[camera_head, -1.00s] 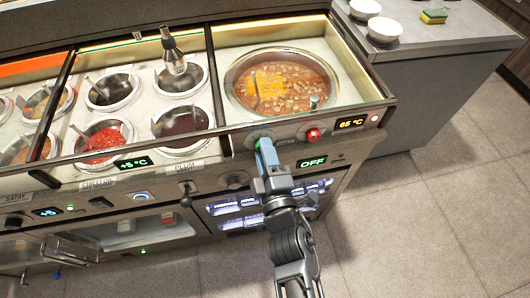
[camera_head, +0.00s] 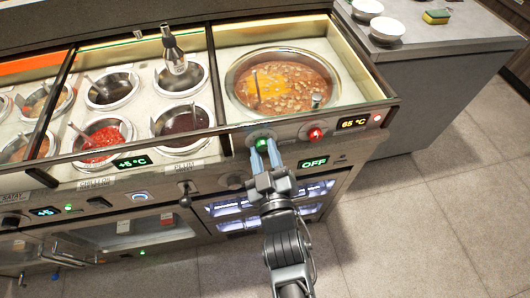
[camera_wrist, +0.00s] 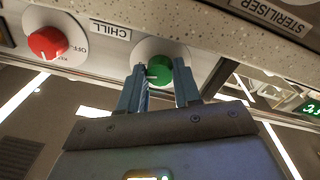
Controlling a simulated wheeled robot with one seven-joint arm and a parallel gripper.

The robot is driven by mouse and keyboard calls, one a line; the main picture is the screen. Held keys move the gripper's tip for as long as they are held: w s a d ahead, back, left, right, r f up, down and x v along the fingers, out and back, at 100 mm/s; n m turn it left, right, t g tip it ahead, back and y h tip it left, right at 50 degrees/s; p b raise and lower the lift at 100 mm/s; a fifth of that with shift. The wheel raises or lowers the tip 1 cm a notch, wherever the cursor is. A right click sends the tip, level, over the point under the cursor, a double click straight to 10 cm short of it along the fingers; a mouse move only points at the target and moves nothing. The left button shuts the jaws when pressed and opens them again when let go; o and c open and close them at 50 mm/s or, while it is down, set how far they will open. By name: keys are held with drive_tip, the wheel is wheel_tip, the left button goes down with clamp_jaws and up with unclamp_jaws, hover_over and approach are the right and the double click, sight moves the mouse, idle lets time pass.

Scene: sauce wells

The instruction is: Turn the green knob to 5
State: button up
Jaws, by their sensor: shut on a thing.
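The green knob (camera_head: 262,143) sits on the front panel below the soup pot, left of a red knob (camera_head: 315,134). My gripper (camera_head: 266,152) is at the green knob, with its two fingers on either side of it and shut on it. In the wrist view the green knob (camera_wrist: 158,70) shows between the fingertips (camera_wrist: 160,84), with a pale mark on its face. The scale around it is too small or hidden to read.
The red knob also shows in the wrist view (camera_wrist: 47,42), beside a CHILL label (camera_wrist: 110,31). A soup pot (camera_head: 234,95) is set in the counter above. A display reading OFF (camera_head: 313,163) is close to the right of my gripper.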

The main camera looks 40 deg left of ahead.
drive_tip(key=shift+f+m, duration=0.15)
drive_tip(key=shift+m, duration=0.55)
drive_tip(key=o, duration=1.1)
drive_tip(key=shift+c, duration=0.2)
drive_tip(key=shift+d, duration=0.1)
drive_tip(key=p+v, duration=0.1)
drive_tip(key=v, duration=0.6)
drive_tip(key=shift+s+d+p, duration=0.2)
drive_tip(key=shift+s+p, duration=0.1)
drive_tip(key=shift+p, duration=0.05)
